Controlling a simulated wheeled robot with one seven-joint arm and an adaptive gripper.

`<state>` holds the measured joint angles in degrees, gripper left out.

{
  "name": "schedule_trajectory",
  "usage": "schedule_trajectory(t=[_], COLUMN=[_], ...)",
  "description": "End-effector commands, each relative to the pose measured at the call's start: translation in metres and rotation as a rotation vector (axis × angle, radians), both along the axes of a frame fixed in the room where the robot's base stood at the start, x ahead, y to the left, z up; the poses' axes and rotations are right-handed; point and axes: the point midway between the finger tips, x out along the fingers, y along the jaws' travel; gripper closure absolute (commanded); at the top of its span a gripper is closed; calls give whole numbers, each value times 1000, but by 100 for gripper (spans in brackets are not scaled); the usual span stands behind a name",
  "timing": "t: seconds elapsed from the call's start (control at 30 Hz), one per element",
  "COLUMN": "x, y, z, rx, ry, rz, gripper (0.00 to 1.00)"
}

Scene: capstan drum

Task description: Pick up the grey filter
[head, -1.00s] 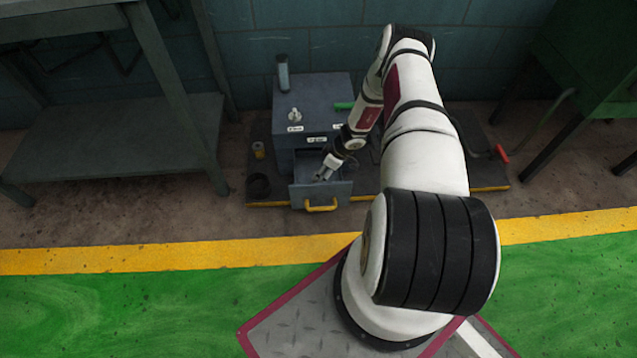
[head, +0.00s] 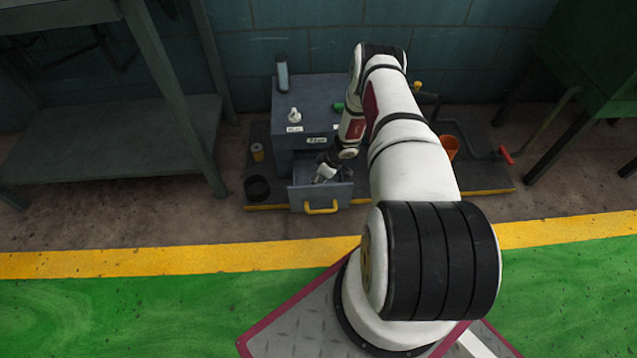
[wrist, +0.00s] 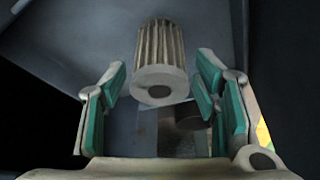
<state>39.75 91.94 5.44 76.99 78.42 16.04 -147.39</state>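The grey filter (wrist: 160,62), a pleated cylinder with a pale round end cap, shows in the wrist view between and beyond my fingers. My gripper (wrist: 162,85) is open, with a green-padded finger on each side and a gap between each finger and the filter. In the head view my gripper (head: 326,172) is inside the pulled-out drawer (head: 341,190) of the grey cabinet (head: 298,142). I cannot tell the filter from my gripper there. A darker cylindrical thing (wrist: 188,118) lies below the filter in the wrist view.
The drawer has a yellow handle (head: 321,208). A black ring (head: 257,188) and an amber cylinder (head: 257,152) stand left of the cabinet. An orange cup (head: 450,147) and red-handled lever (head: 506,155) are at right. A grey cylinder (head: 282,72) stands at the cabinet's back.

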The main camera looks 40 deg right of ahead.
Motion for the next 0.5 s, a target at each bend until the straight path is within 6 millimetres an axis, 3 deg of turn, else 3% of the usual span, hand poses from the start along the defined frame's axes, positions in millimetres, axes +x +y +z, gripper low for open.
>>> schedule_trajectory(t=[0.03,0.17,0.5], x=[0,0,0], y=[0,0,0], z=[0,0,4], rx=[0,0,0], ry=[0,0,0], rz=[0,0,0], gripper=[63,92,92])
